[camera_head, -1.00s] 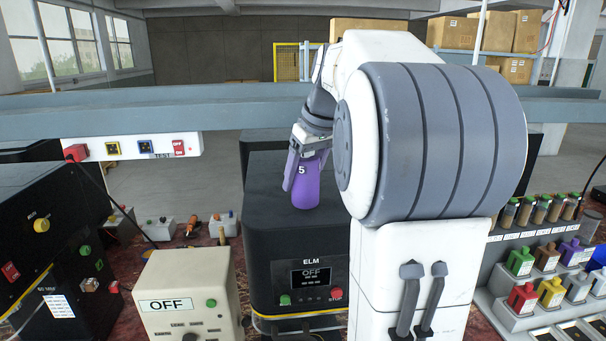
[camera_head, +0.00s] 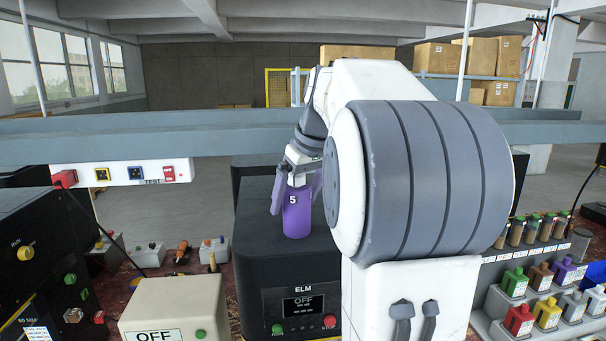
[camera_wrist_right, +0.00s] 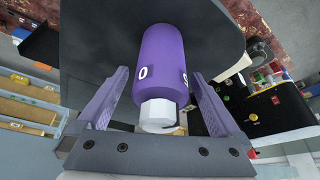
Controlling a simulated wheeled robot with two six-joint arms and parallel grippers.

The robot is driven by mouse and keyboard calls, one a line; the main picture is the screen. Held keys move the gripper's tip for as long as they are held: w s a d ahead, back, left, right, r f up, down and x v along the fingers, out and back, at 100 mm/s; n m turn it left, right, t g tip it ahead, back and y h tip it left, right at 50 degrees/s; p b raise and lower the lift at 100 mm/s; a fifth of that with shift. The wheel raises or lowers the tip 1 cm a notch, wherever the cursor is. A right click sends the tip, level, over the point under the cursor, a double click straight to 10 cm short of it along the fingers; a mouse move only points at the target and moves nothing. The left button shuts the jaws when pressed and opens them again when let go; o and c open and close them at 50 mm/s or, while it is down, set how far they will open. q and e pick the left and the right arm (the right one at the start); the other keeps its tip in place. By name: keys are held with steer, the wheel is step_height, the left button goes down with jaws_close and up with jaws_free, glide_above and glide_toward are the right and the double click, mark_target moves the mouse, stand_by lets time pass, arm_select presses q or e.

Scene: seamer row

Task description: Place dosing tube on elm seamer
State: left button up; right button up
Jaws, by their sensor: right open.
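The dosing tube (camera_head: 297,216) is a purple cylinder marked 5. It stands upright on the black top of the elm seamer (camera_head: 255,245), whose front panel reads ELM and OFF. In the right wrist view the tube (camera_wrist_right: 163,65) shows a pale faceted end piece towards the gripper. My right gripper (camera_head: 294,200) is open, with one finger on each side of the tube. In the right wrist view gaps show between the tube and both fingers. My left gripper is not in view.
A beige box marked OFF (camera_head: 165,326) stands left of the seamer. A rack of colored bottles (camera_head: 545,300) and jars is at the right. A grey rail (camera_head: 220,140) crosses behind. My right arm hides the area right of the seamer.

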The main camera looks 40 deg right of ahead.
steer(key=v, duration=1)
steer(key=shift+r, duration=0.2)
